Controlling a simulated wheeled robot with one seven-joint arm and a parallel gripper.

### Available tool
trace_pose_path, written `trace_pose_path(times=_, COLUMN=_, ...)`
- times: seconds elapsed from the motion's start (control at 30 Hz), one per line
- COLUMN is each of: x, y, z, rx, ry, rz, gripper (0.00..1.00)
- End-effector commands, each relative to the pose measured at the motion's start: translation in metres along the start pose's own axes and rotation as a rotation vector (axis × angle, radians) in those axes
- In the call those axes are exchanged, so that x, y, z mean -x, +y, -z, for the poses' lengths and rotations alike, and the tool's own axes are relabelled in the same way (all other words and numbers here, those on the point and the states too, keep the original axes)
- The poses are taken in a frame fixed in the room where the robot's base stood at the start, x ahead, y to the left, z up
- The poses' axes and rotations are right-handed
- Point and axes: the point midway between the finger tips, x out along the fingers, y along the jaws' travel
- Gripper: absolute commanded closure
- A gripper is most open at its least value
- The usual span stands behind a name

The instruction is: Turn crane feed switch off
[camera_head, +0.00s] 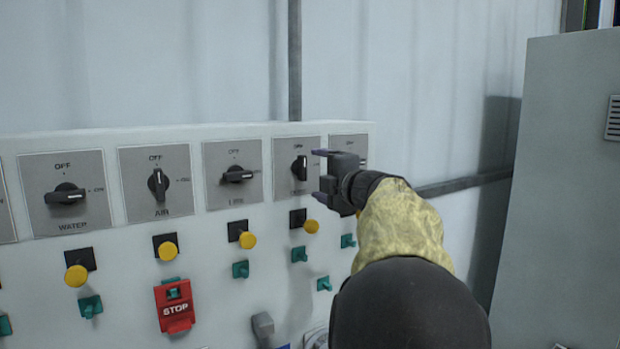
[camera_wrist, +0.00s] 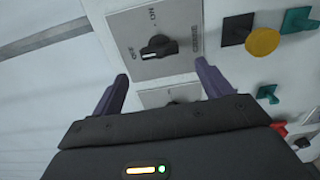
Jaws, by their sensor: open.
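A light panel (camera_head: 130,235) carries a row of grey plates with black rotary switches. Two are labelled WATER (camera_head: 66,193) and AIR (camera_head: 158,184); I cannot read the crane label. My gripper (camera_head: 322,176) is at the right end of the row. Its fingertips are just right of the fourth full switch (camera_head: 300,168), and it partly hides the last plate (camera_head: 350,142). In the wrist view my gripper (camera_wrist: 165,82) is open and empty. No contact is visible.
Yellow buttons (camera_head: 168,250) and teal switches (camera_head: 240,269) sit below the rotary switches. A red STOP block (camera_head: 175,306) is lower down. A grey cabinet (camera_head: 570,180) stands at the right. A dark rail (camera_head: 465,185) runs along the wall.

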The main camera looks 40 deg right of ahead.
Motion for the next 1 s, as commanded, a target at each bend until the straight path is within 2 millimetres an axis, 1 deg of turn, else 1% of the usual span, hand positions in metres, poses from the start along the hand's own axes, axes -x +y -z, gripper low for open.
trace_pose_path(times=0.03, x=0.011, y=-0.001, z=-0.001, rx=0.001, ry=-0.002, rz=-0.003, gripper=0.22)
trace_pose_path(times=0.3, x=0.066, y=-0.001, z=0.0, rx=0.002, ry=-0.001, rz=-0.003, gripper=0.22)
trace_pose_path(times=0.4, x=0.085, y=-0.001, z=-0.001, rx=0.001, ry=-0.002, rz=-0.003, gripper=0.22)
trace_pose_path(times=0.5, x=0.099, y=-0.001, z=0.0, rx=0.002, ry=-0.001, rz=-0.002, gripper=0.22)
trace_pose_path(times=0.67, x=0.111, y=0.0, z=0.0, rx=0.0, ry=0.0, rz=-0.001, gripper=0.22)
trace_pose_path(times=1.0, x=0.111, y=0.0, z=0.0, rx=0.0, ry=0.0, rz=0.0, gripper=0.22)
